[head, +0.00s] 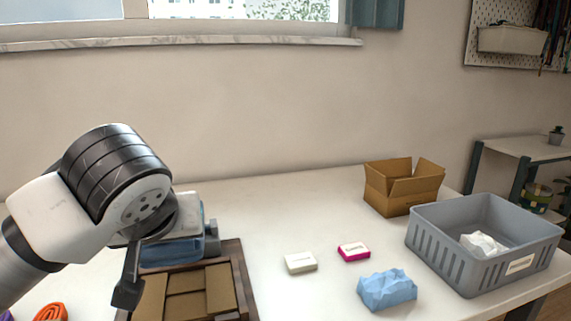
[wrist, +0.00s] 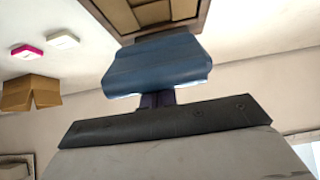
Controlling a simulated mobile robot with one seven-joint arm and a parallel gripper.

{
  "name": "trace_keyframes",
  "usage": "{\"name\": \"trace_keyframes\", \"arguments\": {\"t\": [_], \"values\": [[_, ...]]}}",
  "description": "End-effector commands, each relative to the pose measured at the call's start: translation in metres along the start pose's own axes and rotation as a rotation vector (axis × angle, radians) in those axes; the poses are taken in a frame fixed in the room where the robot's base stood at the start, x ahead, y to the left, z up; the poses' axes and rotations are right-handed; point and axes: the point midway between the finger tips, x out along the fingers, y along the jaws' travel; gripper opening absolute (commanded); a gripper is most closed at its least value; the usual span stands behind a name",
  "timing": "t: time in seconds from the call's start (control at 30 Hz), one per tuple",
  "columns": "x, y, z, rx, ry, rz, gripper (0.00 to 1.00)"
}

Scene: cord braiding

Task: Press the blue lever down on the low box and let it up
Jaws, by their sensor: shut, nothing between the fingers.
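A blue block-like piece (wrist: 155,65), which I take for the lever, fills the middle of the wrist view. It also shows in the head view (head: 168,254), partly hidden behind my arm. In the wrist view my gripper (wrist: 155,99) is shut and empty, its dark fingers ending at the blue piece's edge. I cannot tell whether they touch it, or whether the lever is down. The low box's outline is not clear; a brown divided tray (head: 244,277) lies in front of the blue piece.
A white block (head: 300,263), a pink one (head: 354,252) and a crumpled blue cloth (head: 387,290) lie right of the tray. An open cardboard box (head: 388,197) and a grey crate (head: 437,243) stand further right. An orange coil (head: 51,312) lies at lower left.

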Motion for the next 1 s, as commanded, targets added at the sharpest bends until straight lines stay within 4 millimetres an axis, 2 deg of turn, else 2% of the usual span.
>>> {"name": "trace_keyframes", "arguments": {"t": [0.27,0.8,1.0], "values": [[0.003,0.0,0.004,0.0,0.0,0.0,0.0],[0.026,0.0,0.054,0.001,0.0,0.0,0.0],[0.025,0.0,0.054,0.001,0.0,0.0,0.0]]}}
